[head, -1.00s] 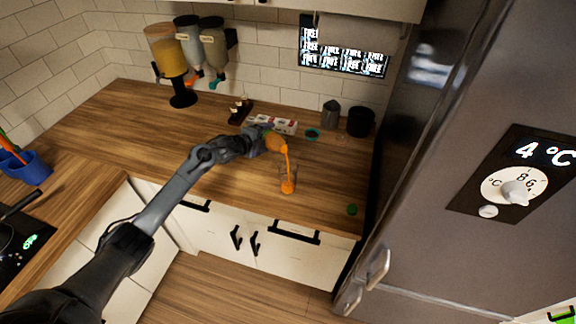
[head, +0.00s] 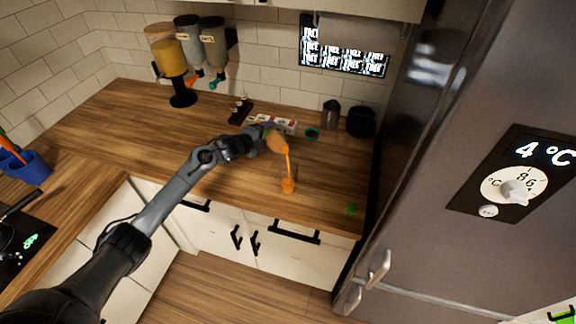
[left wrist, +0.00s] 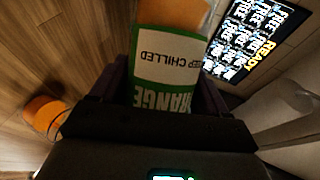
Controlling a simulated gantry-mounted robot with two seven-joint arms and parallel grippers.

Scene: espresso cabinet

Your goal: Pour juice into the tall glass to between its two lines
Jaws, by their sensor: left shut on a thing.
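My left gripper (head: 262,138) is shut on an orange juice bottle (head: 277,144), tilted with its mouth down to the right above the counter. In the left wrist view the bottle (left wrist: 166,75) shows a green and white label between the fingers. A stream of orange juice runs from its mouth into the tall glass (head: 288,185), which stands upright on the counter. Orange juice fills the lower part of the glass. It also shows at the left of the wrist view (left wrist: 45,115). The two lines are too small to make out. My right gripper is not in view.
A green cap (head: 352,209) lies on the counter right of the glass. A metal pitcher (head: 330,115) and a black container (head: 360,121) stand at the back, with dispensers (head: 172,60) at the back left. The fridge (head: 450,160) bounds the right side.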

